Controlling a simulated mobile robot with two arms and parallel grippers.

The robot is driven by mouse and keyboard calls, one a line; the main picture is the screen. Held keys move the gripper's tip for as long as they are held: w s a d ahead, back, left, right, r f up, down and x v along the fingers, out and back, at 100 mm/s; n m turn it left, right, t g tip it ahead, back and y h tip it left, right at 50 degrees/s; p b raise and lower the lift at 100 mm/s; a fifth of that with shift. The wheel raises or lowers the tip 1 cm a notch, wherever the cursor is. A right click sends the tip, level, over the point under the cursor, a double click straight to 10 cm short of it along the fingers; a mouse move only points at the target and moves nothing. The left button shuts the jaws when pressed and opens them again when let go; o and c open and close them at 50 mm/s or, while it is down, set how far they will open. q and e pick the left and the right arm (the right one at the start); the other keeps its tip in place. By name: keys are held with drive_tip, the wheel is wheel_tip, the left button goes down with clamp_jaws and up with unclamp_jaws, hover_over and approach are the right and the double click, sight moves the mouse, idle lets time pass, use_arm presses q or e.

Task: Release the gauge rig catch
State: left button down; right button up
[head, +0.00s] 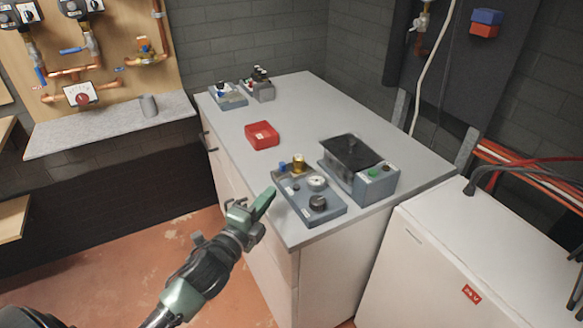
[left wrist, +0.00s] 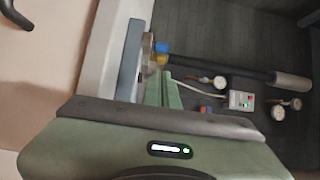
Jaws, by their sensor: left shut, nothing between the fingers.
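The gauge rig (head: 306,213) is a blue-grey panel near the front edge of the grey counter. It carries a white round gauge (head: 317,183), a black knob (head: 318,202), a brass fitting (head: 298,163) and a small blue part (head: 282,167). I cannot make out which part is the catch. My left gripper (head: 265,200) is shut and empty, just left of the rig and off the counter's front edge. In the left wrist view its green fingers (left wrist: 164,90) are beside the rig's edge (left wrist: 129,62); contact cannot be told. My right gripper is not in view.
A box with a dark lid (head: 350,152) stands right behind the rig. A white cabinet (head: 450,260) stands at the right.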

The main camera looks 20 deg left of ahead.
sight(294, 163)
use_arm(q)
drive_tip(key=shift+w, duration=0.25)
drive_tip(key=shift+s, duration=0.25)
drive_tip(key=shift+w+r, duration=0.1)
drive_tip(key=shift+w, duration=0.05)
drive_tip(key=w, duration=0.3)
drive_tip(key=w+p, duration=0.1)
drive_tip(key=w, duration=0.6)
drive_tip(key=shift+d, duration=0.3)
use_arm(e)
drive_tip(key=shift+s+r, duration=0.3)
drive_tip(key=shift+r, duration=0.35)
use_arm(q)
drive_tip(key=shift+s, duration=0.1)
